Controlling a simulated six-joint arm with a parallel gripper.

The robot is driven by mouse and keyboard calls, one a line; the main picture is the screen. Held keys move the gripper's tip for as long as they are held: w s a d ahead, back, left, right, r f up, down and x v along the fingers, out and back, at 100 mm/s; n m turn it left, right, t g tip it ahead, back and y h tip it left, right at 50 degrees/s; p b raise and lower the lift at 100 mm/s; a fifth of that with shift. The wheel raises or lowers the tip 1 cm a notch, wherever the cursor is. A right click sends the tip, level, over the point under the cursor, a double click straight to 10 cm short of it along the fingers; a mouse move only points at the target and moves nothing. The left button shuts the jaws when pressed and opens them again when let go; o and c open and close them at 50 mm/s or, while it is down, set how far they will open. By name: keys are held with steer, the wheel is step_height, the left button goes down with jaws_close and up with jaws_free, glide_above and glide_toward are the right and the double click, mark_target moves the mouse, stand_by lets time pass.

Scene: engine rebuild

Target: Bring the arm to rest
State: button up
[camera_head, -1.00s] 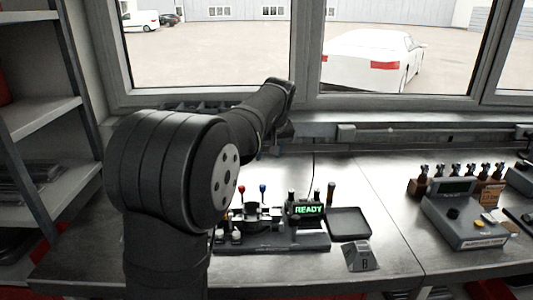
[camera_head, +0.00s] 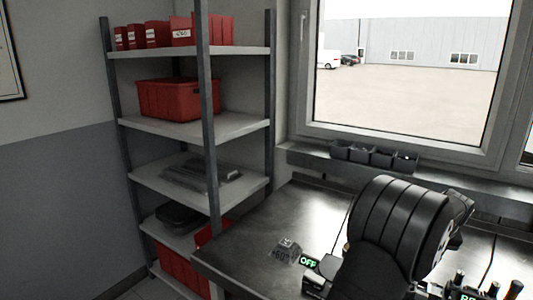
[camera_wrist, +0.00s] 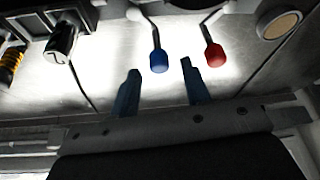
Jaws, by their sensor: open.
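In the head view my arm (camera_head: 400,230) rises at the lower right over the workbench (camera_head: 235,250); my gripper is hidden behind it there. In the wrist view my gripper (camera_wrist: 161,82) is open, its two blue-grey fingers apart with nothing between them. A blue-knobbed lever (camera_wrist: 159,61) shows just past the fingertips, in line with the gap. A red-knobbed lever (camera_wrist: 215,55) shows to the right of the right finger. I cannot tell how far the fingers are from the knobs.
A dark block (camera_head: 286,251) and a small green "OFF" display (camera_head: 308,262) are on the bench left of my arm. Black bins (camera_head: 375,155) line the window sill. A shelf rack (camera_head: 195,128) with red bins (camera_head: 178,99) stands left. The bench's left end looks clear.

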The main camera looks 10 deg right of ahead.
steer(key=shift+x, duration=1.1)
